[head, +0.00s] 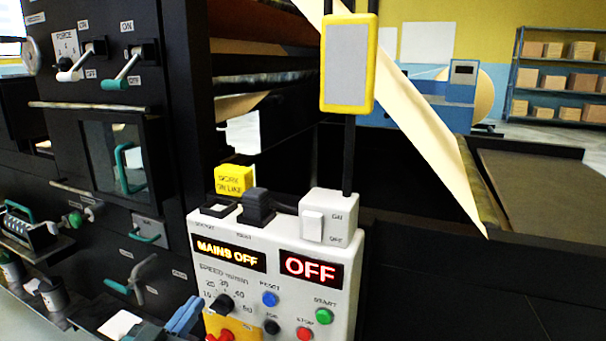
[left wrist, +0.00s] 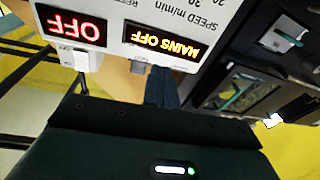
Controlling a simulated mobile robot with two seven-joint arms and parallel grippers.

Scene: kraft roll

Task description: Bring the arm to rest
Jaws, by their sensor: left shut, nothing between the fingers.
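My left gripper (head: 183,316) shows at the bottom of the head view, just left of the control box's lower edge. Its blue fingers are together with nothing seen between them. In the left wrist view the shut fingers (left wrist: 163,88) point toward the control box, which appears upside down there. The pale control box (head: 345,262) stands at the centre of the head view. Its displays read MAINS OFF (head: 229,253) and OFF (head: 310,268). The rest of my left arm is mostly out of the head view. My right gripper is in neither view.
A dark machine panel (head: 178,200) with levers and a small window stands at left, close to my gripper. A yellow-framed plate (head: 348,62) rises above the box. A tan paper web (head: 430,130) slopes down at right. Shelves with boxes (head: 560,50) stand far back.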

